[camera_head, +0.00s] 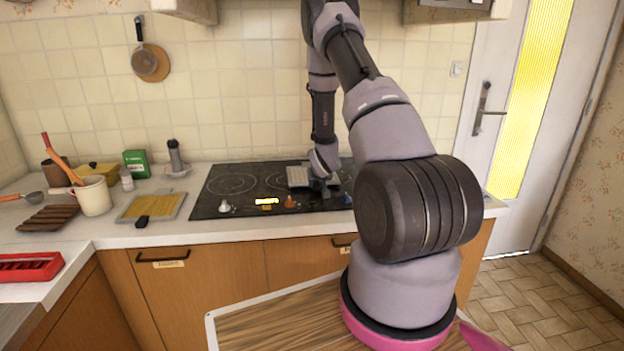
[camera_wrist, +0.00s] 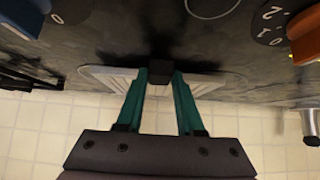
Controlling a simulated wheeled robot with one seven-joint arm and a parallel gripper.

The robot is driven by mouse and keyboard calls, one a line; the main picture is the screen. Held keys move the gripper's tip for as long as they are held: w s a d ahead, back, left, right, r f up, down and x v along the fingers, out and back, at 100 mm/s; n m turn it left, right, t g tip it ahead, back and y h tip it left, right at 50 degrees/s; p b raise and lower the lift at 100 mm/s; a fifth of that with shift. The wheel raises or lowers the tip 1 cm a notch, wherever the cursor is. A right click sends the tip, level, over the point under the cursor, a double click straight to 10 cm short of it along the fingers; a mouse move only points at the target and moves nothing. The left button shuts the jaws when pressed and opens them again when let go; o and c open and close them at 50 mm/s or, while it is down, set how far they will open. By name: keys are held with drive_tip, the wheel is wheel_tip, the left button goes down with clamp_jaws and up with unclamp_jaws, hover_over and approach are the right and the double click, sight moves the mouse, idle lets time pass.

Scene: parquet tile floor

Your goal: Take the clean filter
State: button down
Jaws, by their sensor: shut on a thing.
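The clean filter, a pale grey ribbed panel (camera_head: 298,176), lies on or just over the black cooktop near its back middle. In the wrist view its pale ribbed surface (camera_wrist: 205,86) shows on both sides of a small dark handle. My gripper (camera_wrist: 160,77) has its teal fingers shut on that dark handle. In the head view my gripper (camera_head: 320,185) is at the right edge of the panel, and its fingers are mostly hidden. I cannot tell whether the panel touches the cooktop.
The cooktop (camera_head: 228,184) has several knobs along its front. A yellowish filter-like panel (camera_head: 150,206) with a black handle lies on the counter to the left. A white utensil pot (camera_head: 94,196), a green box (camera_head: 136,164) and a red tray (camera_head: 28,267) stand further left. The tiled wall is close behind.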

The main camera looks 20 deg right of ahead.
drive_tip(key=shift+r, duration=3)
